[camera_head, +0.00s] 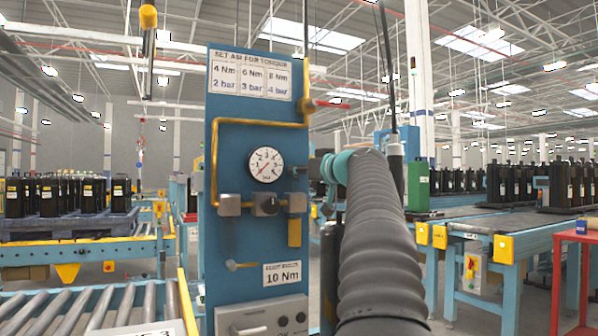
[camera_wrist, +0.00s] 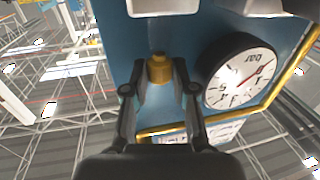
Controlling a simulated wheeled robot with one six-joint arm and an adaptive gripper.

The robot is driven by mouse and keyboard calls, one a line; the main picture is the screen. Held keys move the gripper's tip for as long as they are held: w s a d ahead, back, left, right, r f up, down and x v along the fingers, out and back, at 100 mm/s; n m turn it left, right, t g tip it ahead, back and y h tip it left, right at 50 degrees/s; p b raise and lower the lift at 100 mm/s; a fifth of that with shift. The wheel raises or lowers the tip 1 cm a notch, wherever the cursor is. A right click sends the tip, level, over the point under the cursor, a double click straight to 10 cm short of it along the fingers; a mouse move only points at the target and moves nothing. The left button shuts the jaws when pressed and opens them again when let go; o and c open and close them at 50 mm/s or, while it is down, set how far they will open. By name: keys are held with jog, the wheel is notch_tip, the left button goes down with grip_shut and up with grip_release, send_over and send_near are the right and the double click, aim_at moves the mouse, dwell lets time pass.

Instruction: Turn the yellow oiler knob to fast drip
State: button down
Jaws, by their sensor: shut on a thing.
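The yellow oiler knob (camera_wrist: 160,68) shows in the wrist view between the two dark fingers of my gripper (camera_wrist: 160,78), in front of the blue panel. My gripper is shut on it. In the head view my gripper (camera_head: 299,171) is a small dark shape just right of the pressure gauge (camera_head: 266,165); the knob itself cannot be made out there. The grey oiler block (camera_head: 297,202) sits below, with a yellow bowl (camera_head: 294,232) under it. Any drip marking on the knob is too small to read.
The blue panel (camera_head: 217,268) carries a brass pipe (camera_head: 214,165), a regulator with a black knob (camera_head: 266,204) and a torque chart (camera_head: 250,76). The gauge (camera_wrist: 240,78) lies close right of my fingers in the wrist view. Roller conveyors flank the panel.

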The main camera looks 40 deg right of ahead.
jog(key=n+y+p, duration=0.1)
jog(key=y, duration=0.1)
jog(key=n+y+p, duration=0.1)
jog(key=n+y, duration=0.1)
jog(key=shift+d+r, duration=0.2)
jog(key=shift+d, duration=0.2)
jog(key=shift+f+n+g+y+p, duration=0.15)
jog(key=shift+n+g+y+p, duration=0.45)
jog(key=shift+y, duration=0.5)
jog(key=c, duration=1.2)
grip_release()
jog(key=v, duration=1.2)
jog(key=shift+f, duration=0.15)
